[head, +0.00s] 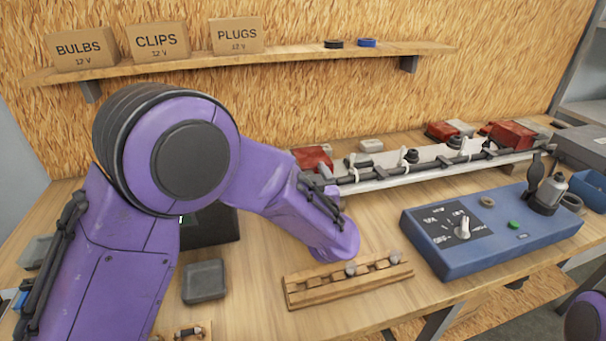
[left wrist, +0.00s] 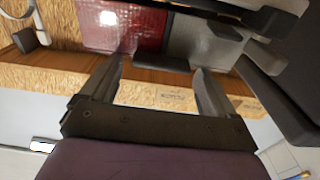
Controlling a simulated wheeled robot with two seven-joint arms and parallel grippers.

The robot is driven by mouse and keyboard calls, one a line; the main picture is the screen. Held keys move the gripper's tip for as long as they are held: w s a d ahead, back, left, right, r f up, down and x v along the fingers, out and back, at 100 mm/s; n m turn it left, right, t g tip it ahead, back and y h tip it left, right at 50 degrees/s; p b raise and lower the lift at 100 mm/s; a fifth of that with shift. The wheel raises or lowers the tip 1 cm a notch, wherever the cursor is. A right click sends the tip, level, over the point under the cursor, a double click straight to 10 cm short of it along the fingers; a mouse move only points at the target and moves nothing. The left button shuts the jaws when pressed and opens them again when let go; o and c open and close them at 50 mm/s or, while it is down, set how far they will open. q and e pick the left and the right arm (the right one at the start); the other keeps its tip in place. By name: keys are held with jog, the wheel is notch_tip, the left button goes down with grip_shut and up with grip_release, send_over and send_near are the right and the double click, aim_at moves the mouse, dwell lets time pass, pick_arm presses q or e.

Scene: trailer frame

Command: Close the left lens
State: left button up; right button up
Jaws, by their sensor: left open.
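The left red lens (head: 312,158) is at the left end of the pale trailer bar (head: 400,168) in the head view, partly hidden by my left arm. In the left wrist view a glossy red lens (left wrist: 122,25) fills the top, with a grey block (left wrist: 205,42) to its right. My left gripper (left wrist: 160,70) is open, its two fingers apart, pointing toward the lower edge of these parts. I see nothing held between the fingers. In the head view the fingers are hidden by the arm. I cannot tell how far the lens stands open. My right gripper is out of view.
A wooden rack (head: 345,280) and a blue switch box (head: 490,235) stand on the bench in front of the bar. A grey tray (head: 204,281) lies left of the rack. More red lenses (head: 510,133) are at the bar's right. A shelf (head: 290,57) with boxes hangs behind.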

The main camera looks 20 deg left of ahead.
pick_arm(q)
jog(key=s+d+r+p, duration=0.1)
jog(key=s+d+r, duration=0.4)
jog(key=s+r, duration=0.6)
jog(key=shift+s+r+p, duration=0.3)
jog(key=shift+s+p, duration=0.05)
jog(key=shift+s, duration=0.8)
